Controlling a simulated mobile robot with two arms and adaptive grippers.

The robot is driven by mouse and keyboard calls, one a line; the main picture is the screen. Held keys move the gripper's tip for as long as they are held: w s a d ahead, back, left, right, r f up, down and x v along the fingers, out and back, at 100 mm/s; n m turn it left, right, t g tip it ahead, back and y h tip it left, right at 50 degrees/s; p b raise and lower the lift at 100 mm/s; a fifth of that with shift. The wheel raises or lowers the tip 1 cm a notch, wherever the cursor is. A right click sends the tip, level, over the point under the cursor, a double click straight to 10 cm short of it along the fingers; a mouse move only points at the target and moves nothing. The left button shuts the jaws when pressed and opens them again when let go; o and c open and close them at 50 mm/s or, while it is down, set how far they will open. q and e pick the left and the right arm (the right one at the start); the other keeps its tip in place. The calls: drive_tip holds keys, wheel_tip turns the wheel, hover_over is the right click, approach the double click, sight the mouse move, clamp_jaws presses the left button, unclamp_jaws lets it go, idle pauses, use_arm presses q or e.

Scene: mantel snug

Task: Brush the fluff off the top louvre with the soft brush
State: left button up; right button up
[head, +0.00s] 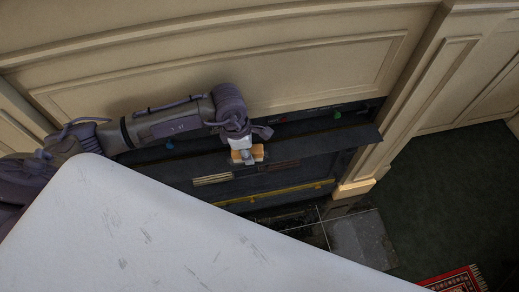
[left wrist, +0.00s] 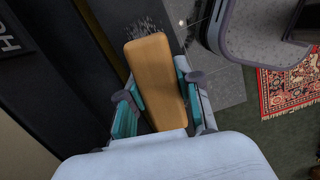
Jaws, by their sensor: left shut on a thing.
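My left gripper (head: 246,152) is shut on the soft brush (head: 257,151), which shows as an orange-tan wooden block. It is over the dark louvre unit in the wall panelling. In the left wrist view the brush (left wrist: 157,72) is held between the teal-padded fingers of the gripper (left wrist: 158,95). Pale thin strands (left wrist: 148,30) show at the brush's far end against a dark slat; I cannot tell whether they are bristles or fluff. The top louvre (head: 335,139) is a long dark slat, partly hidden by my arm and gripper. My right gripper is not in view.
Cream panelling (head: 290,75) rises behind the unit, with a cream pillar (head: 408,90) to its right. Small green (head: 337,115) and blue (head: 169,145) parts show behind the slat. A yellow strip (head: 290,189) runs below. A red patterned rug (head: 458,281) lies at lower right.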

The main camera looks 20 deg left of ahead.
sight(235, 155)
use_arm(q)
drive_tip(key=shift+s+a+f, duration=0.1)
drive_tip(key=shift+s+a, duration=0.6)
drive_tip(key=shift+a, duration=0.25)
drive_tip(key=shift+s+a, duration=0.45)
drive_tip(key=shift+a, duration=0.25)
drive_tip(key=shift+s+a, duration=0.45)
drive_tip(key=shift+a, duration=0.2)
drive_tip(key=shift+f+b, duration=0.1)
drive_tip(key=shift+b, duration=0.25)
drive_tip(key=shift+w+d+b, duration=0.3)
drive_tip(key=shift+w+d, duration=0.2)
drive_tip(key=shift+d, duration=0.3)
drive_tip(key=shift+w+d, duration=0.6)
drive_tip(key=shift+d, duration=0.15)
drive_tip(key=shift+w+d+b, duration=0.55)
drive_tip(key=shift+d+b, duration=0.1)
drive_tip(key=shift+d, duration=0.2)
drive_tip(key=shift+w+d+b, duration=0.3)
drive_tip(key=shift+w+d, duration=0.15)
drive_tip(key=shift+d, duration=0.3)
drive_tip(key=shift+w+d+b, duration=0.3)
drive_tip(key=shift+w+d, duration=0.2)
drive_tip(key=shift+d, duration=0.25)
drive_tip(key=shift+w+d+b, duration=0.25)
drive_tip(key=shift+w+d, duration=0.25)
drive_tip(key=shift+d, duration=0.25)
